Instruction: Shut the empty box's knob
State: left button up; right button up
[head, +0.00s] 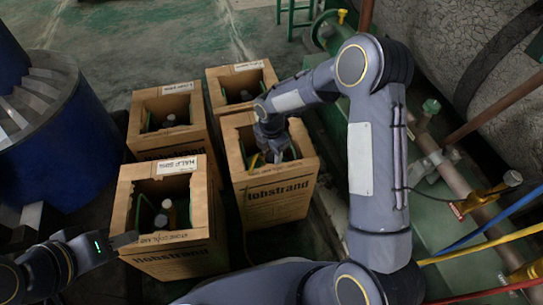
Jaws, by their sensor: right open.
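Several open cardboard boxes stand in a group. The front left box (174,256) shows bottle or knob tops inside. The back left box (168,142) and back right box (239,72) also have grey tops inside. My left gripper (124,240) is beside the front left box's near left corner; its jaws are unclear.
A blue drum (60,140) stands at left. Green pipework with yellow-handled valves (490,195), and blue and yellow hoses (480,245), run along the right. A large grey tank (460,60) is at the upper right. The green floor behind the boxes is clear.

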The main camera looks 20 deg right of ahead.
jog(key=shift+f, duration=0.35)
jog(key=c, duration=0.7)
